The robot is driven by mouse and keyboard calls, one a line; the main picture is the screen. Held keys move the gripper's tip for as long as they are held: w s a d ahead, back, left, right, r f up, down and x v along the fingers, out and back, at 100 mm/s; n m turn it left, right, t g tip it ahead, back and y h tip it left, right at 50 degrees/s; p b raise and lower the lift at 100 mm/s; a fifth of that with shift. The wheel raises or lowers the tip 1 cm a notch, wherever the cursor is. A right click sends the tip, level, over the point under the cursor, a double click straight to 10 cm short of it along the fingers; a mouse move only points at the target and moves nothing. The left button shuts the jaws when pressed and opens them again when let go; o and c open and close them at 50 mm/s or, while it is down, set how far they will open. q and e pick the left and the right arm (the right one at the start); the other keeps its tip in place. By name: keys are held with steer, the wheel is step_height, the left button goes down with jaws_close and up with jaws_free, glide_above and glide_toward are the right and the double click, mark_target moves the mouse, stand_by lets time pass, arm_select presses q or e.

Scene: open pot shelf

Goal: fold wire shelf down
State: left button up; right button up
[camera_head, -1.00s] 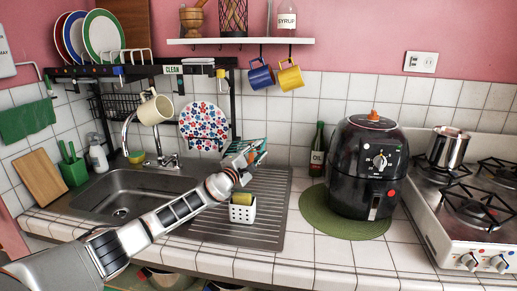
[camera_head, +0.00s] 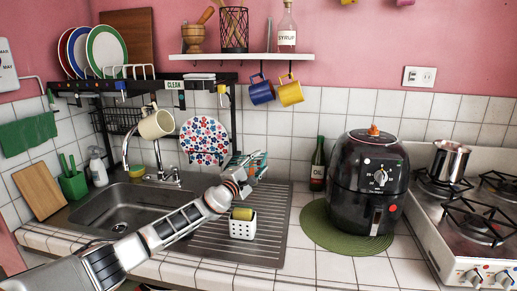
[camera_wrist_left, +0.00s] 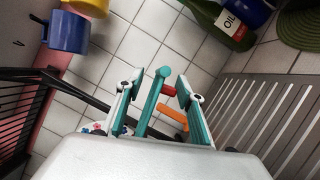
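A black wire panel (camera_head: 122,114) hangs under the left part of the black rack (camera_head: 150,85) over the sink. It looks like the wire shelf, but I cannot be sure. My left gripper (camera_head: 252,163) is right of the rack's right post, above the drainboard and well away from that panel. In the left wrist view, its teal-padded fingers (camera_wrist_left: 158,100) are apart. A teal handle, a red handle and an orange handle show between or beyond them; I cannot tell whether they touch. Black wire bars (camera_wrist_left: 22,115) show at that view's left edge. My right gripper is not in view.
A white holder with a sponge (camera_head: 242,214) stands below my left gripper. An oil bottle (camera_head: 318,165) and a black air fryer (camera_head: 369,180) stand to the right. A blue mug (camera_head: 262,90) and a yellow mug (camera_head: 290,92) hang above. A cream mug (camera_head: 156,124) hangs near the faucet.

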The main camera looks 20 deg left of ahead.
arm_select(q)
steer(key=shift+r, duration=4.35)
steer(key=shift+s, duration=0.1)
steer(key=shift+s+a+f+p, duration=0.15)
steer(key=shift+s+p, duration=0.3)
steer(key=shift+s, duration=0.3)
steer(key=shift+s+f+p, duration=0.15)
steer(key=shift+s+p, duration=0.25)
steer(key=shift+s, duration=0.3)
steer(key=s, duration=0.2)
steer(key=s+f+p, duration=0.1)
steer(key=s, duration=0.2)
steer(key=shift+s+a+f+p, duration=0.15)
steer(key=shift+s+a+p, duration=0.1)
steer(key=shift+s+p, duration=0.15)
steer(key=shift+f, duration=0.1)
